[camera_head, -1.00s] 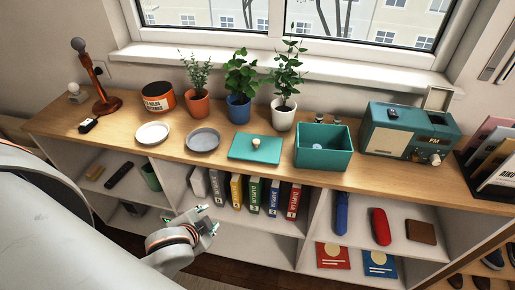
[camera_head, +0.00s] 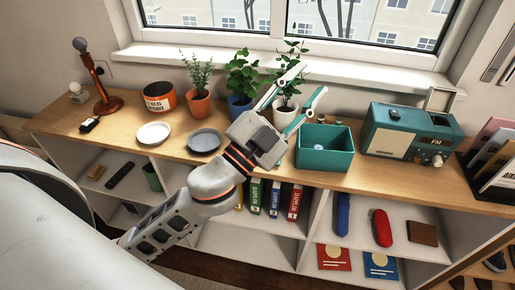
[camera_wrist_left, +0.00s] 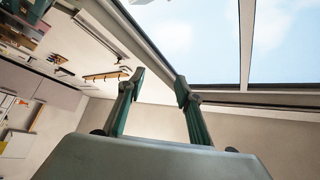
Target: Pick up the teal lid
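My left gripper (camera_head: 312,80) reaches in from the left over the shelf top, its two fingers spread and pointing up and right towards the plants. Nothing is between its fingers. The teal lid is hidden behind the gripper's body and wrist in the head view. The open teal box (camera_head: 324,158) stands just right of the gripper. The left wrist view shows the spread fingertips (camera_wrist_left: 160,83) aimed at the window and wall, with no lid in sight. My right gripper is not in view.
A grey plate (camera_head: 205,140) and a white plate (camera_head: 154,133) lie left of the gripper. Potted plants (camera_head: 241,82) stand behind it near the window. A teal radio (camera_head: 408,133) is right of the box. Books (camera_head: 274,199) stand on the shelf below.

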